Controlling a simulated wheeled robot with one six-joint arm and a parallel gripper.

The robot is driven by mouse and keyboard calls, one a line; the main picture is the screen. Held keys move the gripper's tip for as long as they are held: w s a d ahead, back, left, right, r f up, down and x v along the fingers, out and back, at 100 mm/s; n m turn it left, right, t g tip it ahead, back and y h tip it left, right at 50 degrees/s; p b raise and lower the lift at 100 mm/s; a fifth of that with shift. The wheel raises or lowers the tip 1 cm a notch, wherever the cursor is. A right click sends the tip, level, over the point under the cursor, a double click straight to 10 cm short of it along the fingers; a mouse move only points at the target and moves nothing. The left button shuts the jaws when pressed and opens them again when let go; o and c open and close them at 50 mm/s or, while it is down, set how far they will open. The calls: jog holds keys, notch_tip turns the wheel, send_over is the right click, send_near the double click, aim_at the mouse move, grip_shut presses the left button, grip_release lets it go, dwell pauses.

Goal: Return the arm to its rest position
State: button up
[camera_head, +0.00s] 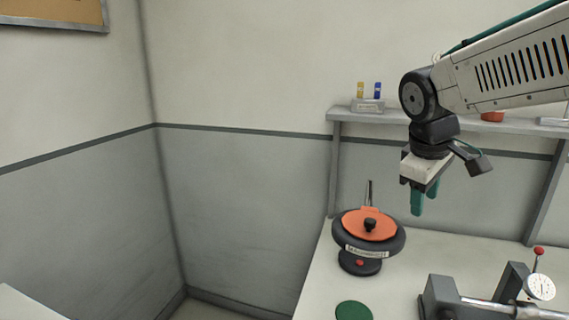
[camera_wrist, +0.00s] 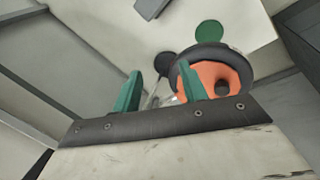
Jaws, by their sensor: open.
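My gripper (camera_head: 424,199) hangs from my arm at the upper right of the head view, fingers pointing down. It is above the white bench, to the right of and higher than a black round device with an orange top (camera_head: 369,224). Its two green fingers are apart with nothing between them. In the wrist view the fingers of my gripper (camera_wrist: 164,93) stand apart, and the orange-topped device (camera_wrist: 206,79) shows behind and beside the right finger.
A green disc (camera_head: 353,311) lies on the white bench (camera_head: 314,285). A grey fixture with a dial gauge (camera_head: 540,287) stands at the lower right. A shelf (camera_head: 480,126) runs along the wall behind my gripper, with a small holder (camera_head: 367,105) of yellow and blue items. Open floor lies left of the bench.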

jog(key=s+f+m+y, duration=0.1)
jog(key=s+f+m, duration=0.2)
jog(key=s, duration=0.8)
jog(key=s+f+m+g+y, duration=0.1)
jog(key=s+f+m, duration=0.3)
jog(key=s, duration=0.8)
jog(key=shift+y, duration=0.3)
